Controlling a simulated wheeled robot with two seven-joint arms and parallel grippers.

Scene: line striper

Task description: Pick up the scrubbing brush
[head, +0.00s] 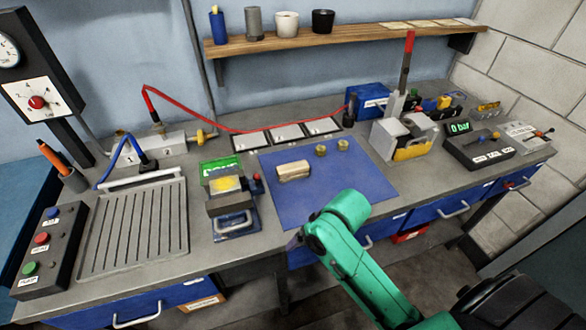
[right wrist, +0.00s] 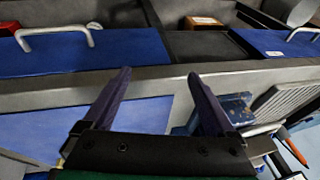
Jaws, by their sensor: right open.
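The scrubbing brush (head: 293,170) looks like a small pale, wood-coloured block. It lies on the blue mat (head: 330,200) in the middle of the bench, left of two small brass-coloured pieces (head: 332,148). My right gripper (head: 295,242) is at the bench's front edge, below and apart from the brush, partly hidden by my green wrist. In the right wrist view its two fingers (right wrist: 159,74) are spread with nothing between them, and the brush does not show. My left gripper is not in view.
A vise-like tool (head: 232,215) stands just left of the mat. A slatted drain tray (head: 135,235) and a button box (head: 48,250) are further left. A grey and yellow device (head: 405,140) stands to the right. Drawers with handles (head: 453,210) line the bench front. Most of the mat is clear.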

